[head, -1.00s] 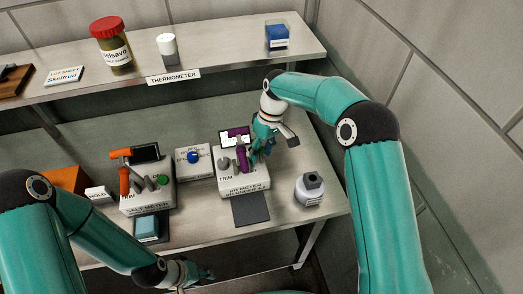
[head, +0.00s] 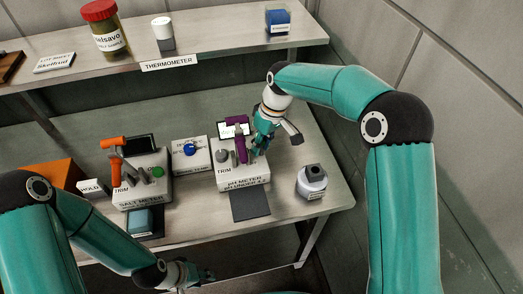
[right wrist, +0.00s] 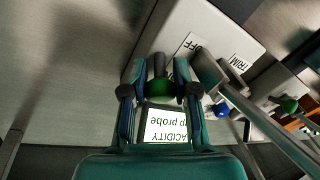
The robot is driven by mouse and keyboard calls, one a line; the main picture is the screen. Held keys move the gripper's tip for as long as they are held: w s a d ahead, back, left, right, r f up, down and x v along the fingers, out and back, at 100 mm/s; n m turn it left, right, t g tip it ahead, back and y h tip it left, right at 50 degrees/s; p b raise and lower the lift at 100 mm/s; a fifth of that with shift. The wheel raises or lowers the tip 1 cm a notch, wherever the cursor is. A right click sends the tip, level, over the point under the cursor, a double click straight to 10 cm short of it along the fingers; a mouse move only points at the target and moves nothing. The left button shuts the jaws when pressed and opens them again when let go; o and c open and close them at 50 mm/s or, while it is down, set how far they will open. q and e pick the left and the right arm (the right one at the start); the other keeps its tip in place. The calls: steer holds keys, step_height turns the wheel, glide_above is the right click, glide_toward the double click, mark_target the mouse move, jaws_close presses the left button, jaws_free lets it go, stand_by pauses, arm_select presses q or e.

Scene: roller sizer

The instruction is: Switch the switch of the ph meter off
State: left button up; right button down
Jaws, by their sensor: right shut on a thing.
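The pH meter (head: 242,178) is a pale box with a small display, a grey trim knob and a purple probe-like part (head: 240,150) on it. My right gripper (head: 257,152) is at the right side of its top. In the right wrist view, my right gripper's fingers (right wrist: 160,95) are closed around the switch's green knob (right wrist: 160,87). The display (right wrist: 166,125) shows between the fingers. My left gripper (head: 203,275) is low, in front of the table; its fingers are too small to read.
The salt meter (head: 140,190), with an orange-handled part, stands left. A box with a blue knob (head: 190,150) stands between the meters. A dark mat (head: 250,205) lies in front of the pH meter, and a grey bottle (head: 312,183) stands to its right. A shelf (head: 215,48) runs behind.

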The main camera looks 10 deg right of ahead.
steer(key=shift+s+d+f+t+b, duration=0.1)
steer(key=shift+s+t+b, duration=0.2)
steer(key=shift+t+b, duration=1.35)
steer(key=shift+s+f+t+b, duration=0.1)
steer(key=shift+s+b, duration=0.15)
steer(key=shift+b, duration=2.9)
steer(key=shift+r+n+t+b, duration=0.2)
steer(key=shift+n+t+b, duration=0.05)
steer(key=shift+n+b, duration=0.1)
steer(key=c, duration=0.9)
jaws_free()
steer(key=shift+s, duration=0.1)
steer(key=v, duration=1.2)
steer(key=shift+d, duration=0.1)
